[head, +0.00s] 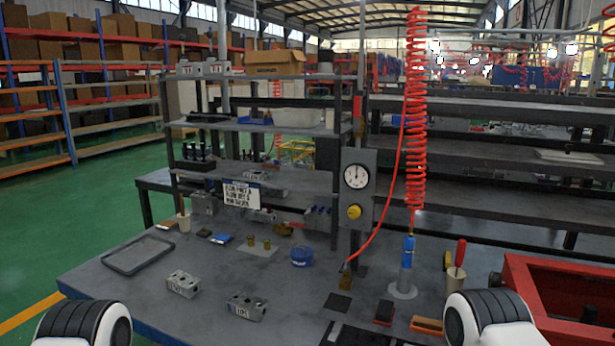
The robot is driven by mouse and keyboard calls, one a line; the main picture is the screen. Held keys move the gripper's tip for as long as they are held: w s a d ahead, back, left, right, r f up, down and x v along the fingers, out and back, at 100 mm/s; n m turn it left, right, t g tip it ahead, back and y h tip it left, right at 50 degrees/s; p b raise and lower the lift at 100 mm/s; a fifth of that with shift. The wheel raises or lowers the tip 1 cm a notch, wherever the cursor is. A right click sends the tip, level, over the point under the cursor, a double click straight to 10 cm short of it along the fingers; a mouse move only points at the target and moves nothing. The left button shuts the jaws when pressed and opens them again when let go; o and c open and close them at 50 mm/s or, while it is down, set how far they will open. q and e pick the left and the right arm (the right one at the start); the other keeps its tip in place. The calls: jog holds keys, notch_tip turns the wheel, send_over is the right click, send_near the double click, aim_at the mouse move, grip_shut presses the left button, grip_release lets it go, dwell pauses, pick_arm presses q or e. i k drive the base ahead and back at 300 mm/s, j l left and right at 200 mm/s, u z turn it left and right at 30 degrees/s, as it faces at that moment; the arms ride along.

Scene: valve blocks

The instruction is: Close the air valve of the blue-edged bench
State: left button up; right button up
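The blue-edged bench (215,262) has a grey top, and a strip of blue shows along its left front edge. A grey panel (371,192) stands on a post at the bench's back. It carries a round white gauge (356,176) with a yellow knob (354,212) below it, which looks like the air valve. The knob faces me and nothing covers it. I cannot tell its setting or read the gauge needle clearly. A red air hose runs beside the panel. White and black parts of my arms show at the bottom left and bottom right. Neither gripper is in view.
Two metal valve blocks (183,284) (247,307) lie on the bench front, with an empty dark tray (138,254) at left. A blue round container (302,256) sits mid-bench. A coiled red hose (416,110) hangs above a blue tool (408,250). A red frame (540,300) stands at right.

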aim_at(356, 102)
jog(key=i+j+z, duration=0.1)
jog(key=j, duration=0.25)
jog(key=i+j+z, duration=0.1)
jog(key=i+j, duration=0.15)
jog(key=i+j+z, duration=0.1)
jog(key=j, duration=0.35)
